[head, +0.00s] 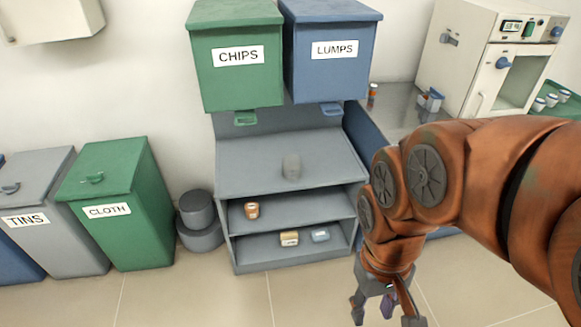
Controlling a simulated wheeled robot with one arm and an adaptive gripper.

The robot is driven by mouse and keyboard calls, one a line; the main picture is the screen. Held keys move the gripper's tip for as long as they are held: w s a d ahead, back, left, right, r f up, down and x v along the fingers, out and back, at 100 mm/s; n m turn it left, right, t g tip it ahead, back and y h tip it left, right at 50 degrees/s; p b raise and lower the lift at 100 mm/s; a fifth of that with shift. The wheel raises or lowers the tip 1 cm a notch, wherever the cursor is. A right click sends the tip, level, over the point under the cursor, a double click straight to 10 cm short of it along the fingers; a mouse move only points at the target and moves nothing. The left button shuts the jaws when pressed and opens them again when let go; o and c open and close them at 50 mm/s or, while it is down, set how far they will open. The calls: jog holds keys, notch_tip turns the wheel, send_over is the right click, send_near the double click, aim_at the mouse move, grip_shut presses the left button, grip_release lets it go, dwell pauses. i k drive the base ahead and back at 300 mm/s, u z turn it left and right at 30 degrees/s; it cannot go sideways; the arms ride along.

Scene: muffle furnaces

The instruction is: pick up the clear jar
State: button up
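A small grey, see-through cylinder, which looks like the clear jar (291,166), stands upright on the top surface of the grey shelf unit (255,180). My gripper (386,310) hangs low at the bottom right, in front of and to the right of the shelf unit, well apart from the jar. Its fingers point down and are spread apart. A small purple patch shows near the fingers; I cannot tell what it is.
Green CHIPS (232,85) and blue LUMPS (335,75) bins hang above the unit's top. An orange-brown jar (251,210) and two small containers sit on lower shelves. A white furnace (480,60) stands at right. Floor bins are at left.

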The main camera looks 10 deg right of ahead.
aim_at(292, 163)
jog(key=z, duration=1.45)
jog(key=i, duration=1.1)
jog(key=u, duration=2.8)
